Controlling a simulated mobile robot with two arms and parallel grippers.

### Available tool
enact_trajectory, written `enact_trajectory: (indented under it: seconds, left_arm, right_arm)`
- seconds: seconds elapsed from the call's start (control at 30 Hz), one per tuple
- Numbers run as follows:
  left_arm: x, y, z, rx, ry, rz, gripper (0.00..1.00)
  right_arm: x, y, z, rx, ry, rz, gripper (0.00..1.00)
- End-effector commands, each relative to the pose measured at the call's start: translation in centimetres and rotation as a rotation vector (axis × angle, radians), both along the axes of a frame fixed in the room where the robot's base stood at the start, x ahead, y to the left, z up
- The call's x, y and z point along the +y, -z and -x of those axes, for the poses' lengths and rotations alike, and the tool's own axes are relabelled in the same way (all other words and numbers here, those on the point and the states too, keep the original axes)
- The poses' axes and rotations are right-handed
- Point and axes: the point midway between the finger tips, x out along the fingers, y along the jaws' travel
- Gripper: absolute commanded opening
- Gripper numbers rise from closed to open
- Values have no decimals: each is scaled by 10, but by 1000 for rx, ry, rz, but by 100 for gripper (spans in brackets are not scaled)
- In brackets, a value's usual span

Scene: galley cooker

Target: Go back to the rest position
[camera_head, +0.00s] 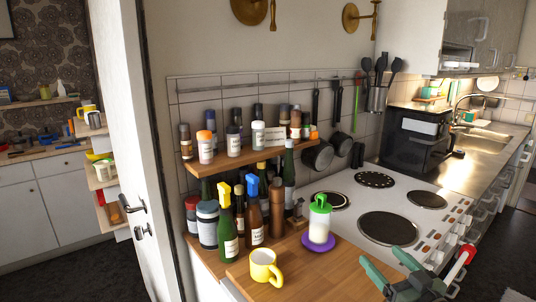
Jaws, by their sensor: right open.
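My right gripper (384,259) is at the lower right, low in front of the white cooker (439,207). Its green fingers are apart and nothing shows between them. It is to the right of the wooden worktop's yellow mug (265,268), apart from it. My left gripper is not in view.
A white container with a green top (320,220) stands on a purple saucer (318,246) beside the cooker. Several bottles crowd the worktop below a wooden shelf (240,156) of jars. A black oven-like appliance (412,140) stands behind the cooker. An open door (130,130) is at left.

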Motion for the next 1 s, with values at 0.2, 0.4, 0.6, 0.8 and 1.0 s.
enact_trajectory:
  seconds: [0.2,0.4,0.6,0.8,1.0]
  left_arm:
    - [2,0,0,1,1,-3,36]
    - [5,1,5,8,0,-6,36]
    - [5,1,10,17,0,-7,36]
    - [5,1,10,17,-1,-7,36]
    - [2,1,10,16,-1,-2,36]
  right_arm:
    - [-44,-6,-18,-12,86,12,77]
    - [-109,-14,-37,-26,208,21,77]
    - [-200,-28,-50,-43,376,19,77]
    - [-308,-43,-45,-58,572,-7,77]
    - [-301,-38,-47,-43,554,318,77]
